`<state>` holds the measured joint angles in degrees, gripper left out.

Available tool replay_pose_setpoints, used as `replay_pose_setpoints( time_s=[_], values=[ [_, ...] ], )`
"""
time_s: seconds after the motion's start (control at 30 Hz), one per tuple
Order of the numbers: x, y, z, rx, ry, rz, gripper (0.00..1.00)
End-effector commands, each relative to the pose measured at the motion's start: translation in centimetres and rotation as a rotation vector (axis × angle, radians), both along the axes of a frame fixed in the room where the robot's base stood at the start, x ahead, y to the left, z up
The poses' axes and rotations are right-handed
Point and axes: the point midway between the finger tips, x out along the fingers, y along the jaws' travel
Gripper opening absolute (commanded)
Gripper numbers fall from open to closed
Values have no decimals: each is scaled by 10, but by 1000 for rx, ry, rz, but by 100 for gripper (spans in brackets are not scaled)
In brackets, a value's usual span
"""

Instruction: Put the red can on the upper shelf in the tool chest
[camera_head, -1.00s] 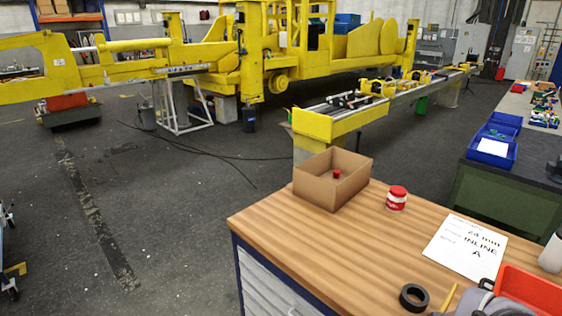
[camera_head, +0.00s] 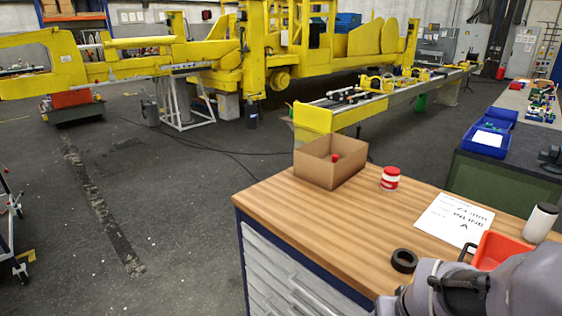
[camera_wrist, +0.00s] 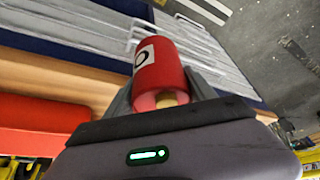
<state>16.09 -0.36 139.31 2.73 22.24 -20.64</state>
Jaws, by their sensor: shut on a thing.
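In the wrist view, my gripper (camera_wrist: 165,92) is shut on a red can (camera_wrist: 161,68) with a white label bearing a dark round mark. The can sits between the two grey fingers. In the head view, my grey arm enters at the lower right; the gripper and held can are out of sight. A drawer chest with a wood top and pale drawers (camera_head: 284,270) stands in front. Its drawers (camera_wrist: 75,35) also show beyond the held can in the wrist view. I cannot make out an upper shelf. Another red-and-white can (camera_head: 390,179) stands on the wood top.
The wood top holds an open cardboard box (camera_head: 322,170) with a small red-topped item, a paper sheet (camera_head: 453,218), a black ring (camera_head: 404,260), a red bin (camera_head: 497,250) and a white cylinder (camera_head: 540,222). Floor (camera_head: 190,240) is open to the left. Yellow machinery (camera_head: 330,50) stands behind.

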Motion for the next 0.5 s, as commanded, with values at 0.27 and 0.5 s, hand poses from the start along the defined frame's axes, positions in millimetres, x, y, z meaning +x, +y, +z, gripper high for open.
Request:
replay_pose_setpoints(
  time_s=[0.27,0.5],
  values=[
    [59,56,-61,0,-1,104,11],
    [71,89,-101,1,0,150,11]
  ],
)
